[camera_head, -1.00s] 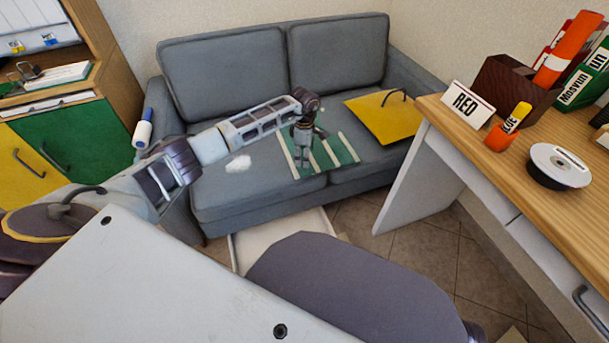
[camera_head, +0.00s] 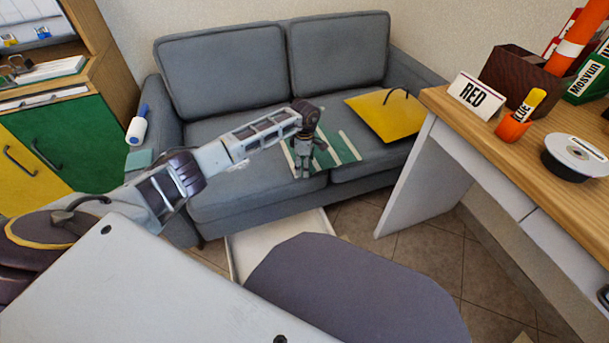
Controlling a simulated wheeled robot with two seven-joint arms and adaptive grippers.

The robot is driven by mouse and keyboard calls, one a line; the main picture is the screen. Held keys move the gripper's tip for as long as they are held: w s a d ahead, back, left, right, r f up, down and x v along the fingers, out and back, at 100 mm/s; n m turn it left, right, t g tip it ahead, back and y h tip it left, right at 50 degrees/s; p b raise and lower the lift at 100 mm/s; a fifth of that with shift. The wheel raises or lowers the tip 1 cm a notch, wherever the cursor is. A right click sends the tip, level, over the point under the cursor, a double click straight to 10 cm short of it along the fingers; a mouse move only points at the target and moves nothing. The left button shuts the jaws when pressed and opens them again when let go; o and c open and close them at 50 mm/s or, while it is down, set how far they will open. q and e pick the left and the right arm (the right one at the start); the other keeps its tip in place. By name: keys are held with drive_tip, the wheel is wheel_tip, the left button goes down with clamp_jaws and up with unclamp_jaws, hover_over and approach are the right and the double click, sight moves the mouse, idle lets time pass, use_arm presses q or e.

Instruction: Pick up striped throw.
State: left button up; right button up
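The striped throw (camera_head: 341,148), green with pale stripes, lies flat on the seat of the grey sofa (camera_head: 225,203). My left arm reaches in from the left across the seat. My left gripper (camera_head: 302,175) points down over the left part of the throw and hides some of it. It looks close to the cloth, but I cannot tell whether it touches. Its fingers are too small and dark to tell open from shut. No fold or lift of the throw shows. My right gripper is out of view.
A yellow panel with a dark handle (camera_head: 385,115) lies right of the throw. A blue-and-white roller (camera_head: 137,127) is on the sofa's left arm. A wooden desk (camera_head: 530,165) with a RED sign (camera_head: 476,95) stands at right. A white tray (camera_head: 322,225) is on the floor.

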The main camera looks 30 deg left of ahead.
use_arm(q)
drive_tip(key=shift+f+b, duration=0.55)
drive_tip(key=shift+f, duration=0.6)
drive_tip(key=shift+f, duration=0.3)
drive_tip(key=shift+c, duration=0.3)
